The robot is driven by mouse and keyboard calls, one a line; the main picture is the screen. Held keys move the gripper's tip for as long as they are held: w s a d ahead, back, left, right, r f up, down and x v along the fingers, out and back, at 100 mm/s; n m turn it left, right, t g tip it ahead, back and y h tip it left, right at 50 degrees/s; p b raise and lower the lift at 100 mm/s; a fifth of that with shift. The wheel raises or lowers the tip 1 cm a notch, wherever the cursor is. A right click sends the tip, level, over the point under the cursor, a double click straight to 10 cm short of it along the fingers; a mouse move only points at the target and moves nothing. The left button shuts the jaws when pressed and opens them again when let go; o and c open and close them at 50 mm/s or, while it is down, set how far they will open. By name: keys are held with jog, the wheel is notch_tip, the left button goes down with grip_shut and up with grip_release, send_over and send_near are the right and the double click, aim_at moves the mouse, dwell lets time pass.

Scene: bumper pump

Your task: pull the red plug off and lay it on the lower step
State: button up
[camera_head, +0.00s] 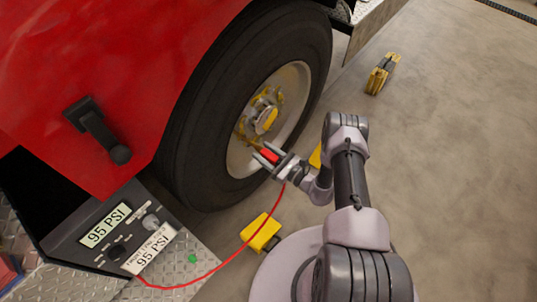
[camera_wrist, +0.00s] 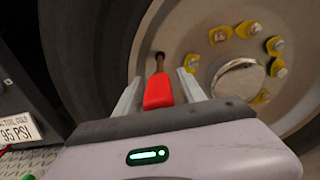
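The red plug (camera_head: 270,156) is at the wheel's hub side, between the fingers of my gripper (camera_head: 264,152). In the wrist view the plug (camera_wrist: 158,92) lines up with the end of a brown valve stem (camera_wrist: 159,62) and seems to meet it. My gripper's fingers (camera_wrist: 160,76) stand on either side of the plug, with a narrow gap showing on each side. A thin red hose (camera_head: 235,258) runs from the gripper area down to the panel. The diamond-plate step (camera_head: 205,266) lies at lower left, below the panel, with a small green mark on it.
The black tire (camera_head: 190,140) and its pale rim (camera_head: 291,95) are directly before my gripper. A gauge panel (camera_head: 75,255) reads 95 PSI.

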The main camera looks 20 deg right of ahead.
aim_at(277, 162)
grip_shut()
dwell(1.2)
jog(key=shift+p+v, duration=0.55)
jog(key=shift+v, duration=2.5)
